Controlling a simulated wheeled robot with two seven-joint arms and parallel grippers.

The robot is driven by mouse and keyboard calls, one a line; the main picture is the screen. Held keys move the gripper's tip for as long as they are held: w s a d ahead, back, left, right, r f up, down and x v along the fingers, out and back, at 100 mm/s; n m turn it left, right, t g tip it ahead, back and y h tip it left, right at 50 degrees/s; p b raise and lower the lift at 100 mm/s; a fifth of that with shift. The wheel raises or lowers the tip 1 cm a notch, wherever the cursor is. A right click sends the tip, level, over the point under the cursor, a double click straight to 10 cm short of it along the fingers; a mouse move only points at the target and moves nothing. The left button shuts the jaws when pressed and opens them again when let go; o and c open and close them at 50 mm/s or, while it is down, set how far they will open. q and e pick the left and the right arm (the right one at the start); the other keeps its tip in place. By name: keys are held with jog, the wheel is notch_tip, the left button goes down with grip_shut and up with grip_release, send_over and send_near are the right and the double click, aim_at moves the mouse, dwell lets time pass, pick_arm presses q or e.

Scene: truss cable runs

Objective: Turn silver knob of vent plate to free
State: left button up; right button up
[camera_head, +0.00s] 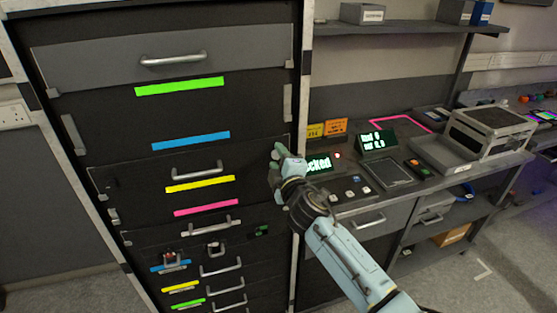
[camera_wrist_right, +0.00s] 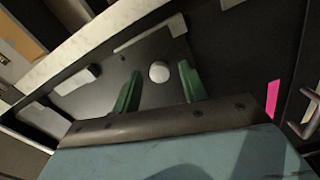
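The silver knob (camera_wrist_right: 159,71) is a small round pale knob on a dark plate (camera_wrist_right: 125,62) in the right wrist view. My right gripper (camera_wrist_right: 157,85) has its two green fingers apart, one on each side of the knob in that view; I cannot tell whether they touch it. In the head view my right gripper (camera_head: 278,154) reaches the right edge of the dark rack front, and the knob is hidden there. My left gripper is not in view.
The rack has several drawers with handles (camera_head: 173,59) and coloured strips, including a blue strip (camera_head: 191,140). A pale upright post (camera_head: 303,60) borders the rack on the right. Beyond it stands a bench with a lit display (camera_head: 375,140) and a grey case (camera_head: 490,130).

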jog(key=shift+s, duration=0.1)
jog(key=shift+s+d, duration=0.25)
jog(key=shift+s, duration=0.3)
jog(key=v, duration=1.2)
jog(key=shift+p, duration=0.3)
